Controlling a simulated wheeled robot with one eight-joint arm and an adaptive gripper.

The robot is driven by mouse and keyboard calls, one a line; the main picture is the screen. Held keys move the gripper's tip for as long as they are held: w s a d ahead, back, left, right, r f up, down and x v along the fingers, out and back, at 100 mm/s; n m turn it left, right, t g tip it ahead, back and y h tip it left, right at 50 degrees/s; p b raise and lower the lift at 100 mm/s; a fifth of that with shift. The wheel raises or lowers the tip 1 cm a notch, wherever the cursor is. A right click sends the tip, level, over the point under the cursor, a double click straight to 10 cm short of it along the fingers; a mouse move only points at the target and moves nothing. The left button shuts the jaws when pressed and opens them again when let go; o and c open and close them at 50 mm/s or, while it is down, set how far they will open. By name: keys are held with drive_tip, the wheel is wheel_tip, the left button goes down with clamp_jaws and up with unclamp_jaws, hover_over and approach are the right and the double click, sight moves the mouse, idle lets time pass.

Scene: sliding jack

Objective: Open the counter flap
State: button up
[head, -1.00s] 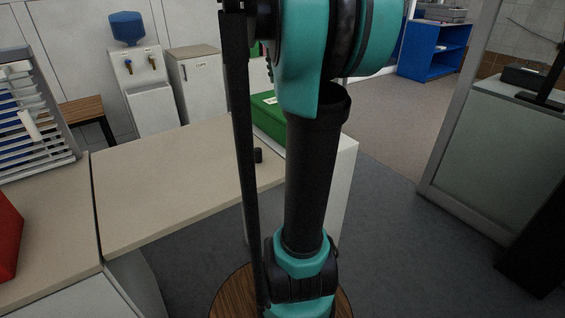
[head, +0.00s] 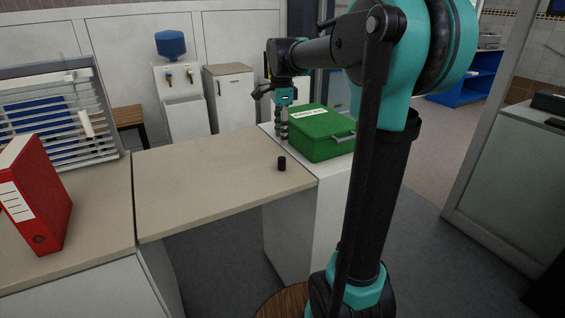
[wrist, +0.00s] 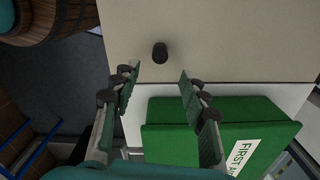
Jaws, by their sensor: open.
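The counter flap (head: 215,185) is a beige panel lying flat between the left counter and a white cabinet. A short black knob (head: 281,163) stands on it near its right end. The knob also shows in the wrist view (wrist: 160,53), just beyond and between my fingertips. My gripper (head: 282,142) points down above the right end of the flap, behind the knob and beside the green box. In the wrist view my gripper (wrist: 159,72) has its two fingers spread with nothing between them. It is apart from the knob.
A green first aid box (head: 322,133) sits on the white cabinet (head: 298,228), close to my fingers. A red binder (head: 35,195) and a slatted rack (head: 60,115) stand on the left counter (head: 90,235). The floor under the flap is open.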

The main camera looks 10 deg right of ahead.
sight(281, 158)
wheel_tip(281, 158, down, 11)
drive_tip(key=shift+r, duration=0.1)
idle(0.3)
clamp_jaws()
idle(0.4)
